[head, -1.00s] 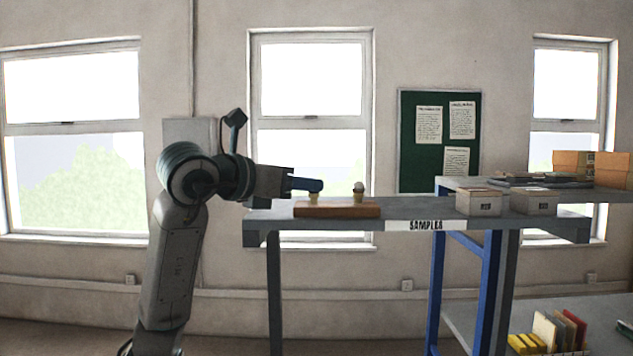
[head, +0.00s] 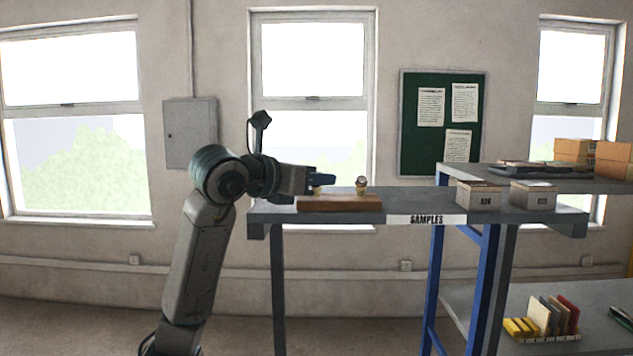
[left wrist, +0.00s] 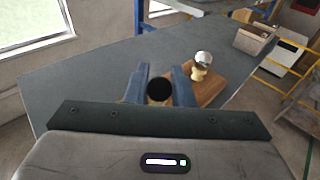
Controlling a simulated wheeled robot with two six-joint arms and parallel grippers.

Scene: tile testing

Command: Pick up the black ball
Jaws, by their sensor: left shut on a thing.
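The black ball (left wrist: 159,90) shows in the left wrist view between the two blue fingers of my left gripper (left wrist: 160,84). The fingers are shut on it. In the head view my left gripper (head: 322,181) is at the left end of a wooden block (head: 340,204), and the ball is hidden by the fingers there. A pale stand shows just below the fingers; I cannot tell whether the ball still touches it. A silvery ball (left wrist: 203,58) sits on a second pale stand (left wrist: 198,74) at the block's other end. My right gripper is not in view.
The block lies on a grey shelf top (head: 405,203) labelled SAMPLES. Two small labelled boxes (head: 478,196) (head: 532,196) stand to the right. A higher grey shelf with orange boxes (head: 575,151) is behind them. The shelf between block and boxes is clear.

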